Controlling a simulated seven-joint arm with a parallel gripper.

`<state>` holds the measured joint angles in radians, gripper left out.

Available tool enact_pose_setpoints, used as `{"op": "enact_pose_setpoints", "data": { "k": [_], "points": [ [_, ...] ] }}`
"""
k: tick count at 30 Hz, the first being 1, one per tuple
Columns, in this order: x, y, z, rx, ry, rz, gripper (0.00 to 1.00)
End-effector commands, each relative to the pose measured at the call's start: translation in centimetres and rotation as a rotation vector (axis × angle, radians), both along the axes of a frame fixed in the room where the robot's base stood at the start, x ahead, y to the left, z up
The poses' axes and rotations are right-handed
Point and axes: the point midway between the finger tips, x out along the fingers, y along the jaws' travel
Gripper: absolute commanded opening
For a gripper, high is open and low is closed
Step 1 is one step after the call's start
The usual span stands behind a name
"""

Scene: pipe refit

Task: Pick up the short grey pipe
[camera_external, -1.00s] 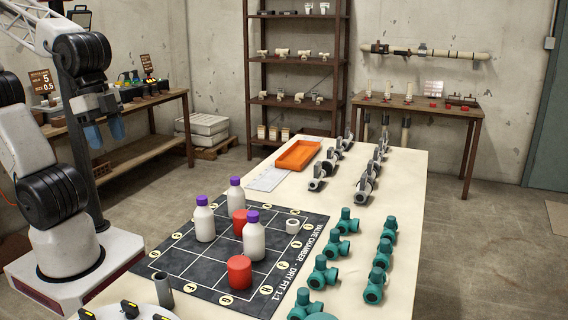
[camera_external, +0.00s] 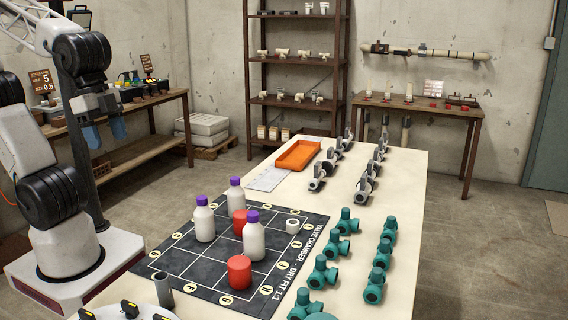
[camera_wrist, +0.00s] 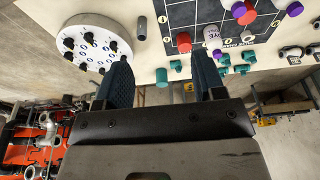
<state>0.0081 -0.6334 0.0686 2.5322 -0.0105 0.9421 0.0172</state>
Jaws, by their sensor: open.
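The short grey pipe (camera_external: 164,283) stands upright at the near left corner of the black grid mat (camera_external: 190,283), with its open end up. It also shows in the wrist view (camera_wrist: 141,28), between the round white tray and the mat. My gripper (camera_external: 105,131) is in the air at the left, high and well apart from the pipe. Its two blue fingers are spread with nothing between them, as the wrist view (camera_wrist: 163,78) also shows.
On the mat stand white bottles with purple caps (camera_external: 253,238), red cylinders (camera_external: 239,272) and a white ring (camera_external: 292,226). A round white tray (camera_wrist: 75,35) with black parts is close to the pipe. Teal valves (camera_external: 325,272) line the right; an orange tray (camera_external: 298,155) lies at the back.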

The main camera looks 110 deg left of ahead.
Motion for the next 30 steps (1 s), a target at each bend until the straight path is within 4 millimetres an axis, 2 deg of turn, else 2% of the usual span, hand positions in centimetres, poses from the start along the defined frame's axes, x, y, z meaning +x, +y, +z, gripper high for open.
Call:
{"op": "enact_pose_setpoints", "data": {
  "k": [8, 14, 22, 30],
  "points": [
    [0.1, -0.3, -0.4, -0.029, 0.01, 0.029, 0.63],
    [0.4, -1.4, -2.2, -0.155, 0.055, 0.16, 0.63],
    [2.0, -4.0, -6.3, -0.461, 0.176, 0.502, 0.63],
    [4.8, -5.8, -10.5, -0.782, 0.323, 0.894, 0.63]
  ]
}}
